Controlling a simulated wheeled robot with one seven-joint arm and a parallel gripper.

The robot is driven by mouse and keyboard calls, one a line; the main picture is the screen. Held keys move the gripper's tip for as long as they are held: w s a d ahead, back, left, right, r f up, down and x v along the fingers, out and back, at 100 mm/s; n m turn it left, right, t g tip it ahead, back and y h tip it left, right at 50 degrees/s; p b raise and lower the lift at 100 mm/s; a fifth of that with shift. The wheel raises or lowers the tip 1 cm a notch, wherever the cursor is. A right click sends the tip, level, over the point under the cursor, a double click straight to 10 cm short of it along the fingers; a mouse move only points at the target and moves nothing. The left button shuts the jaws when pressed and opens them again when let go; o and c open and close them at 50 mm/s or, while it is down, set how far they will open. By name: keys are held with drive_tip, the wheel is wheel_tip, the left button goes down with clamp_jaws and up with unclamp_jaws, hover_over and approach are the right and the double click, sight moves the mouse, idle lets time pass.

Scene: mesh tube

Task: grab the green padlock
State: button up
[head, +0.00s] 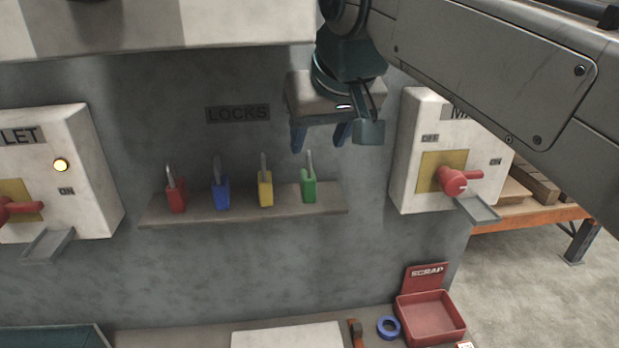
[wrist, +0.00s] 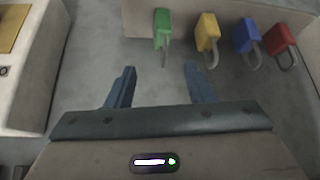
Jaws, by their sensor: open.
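The green padlock (head: 309,184) stands upright at the right end of a small grey shelf (head: 240,214) under the LOCKS label, its shackle pointing up. My gripper (head: 322,136) is open and empty above the padlock and slightly to its right in the head view. In the wrist view the green padlock (wrist: 163,32) lies beyond and between the two blue fingers of my gripper (wrist: 160,84), in line with the gap and apart from both.
Yellow (head: 265,189), blue (head: 222,195) and red (head: 175,194) padlocks stand in a row left of the green one. A white switch box (head: 420,150) with a red handle juts out right of the shelf. A red SCRAP bin (head: 432,320) sits below.

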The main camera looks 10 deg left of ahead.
sight(311, 158)
drive_tip(key=x, duration=0.7)
drive_tip(key=shift+a+f, duration=0.2)
clamp_jaws()
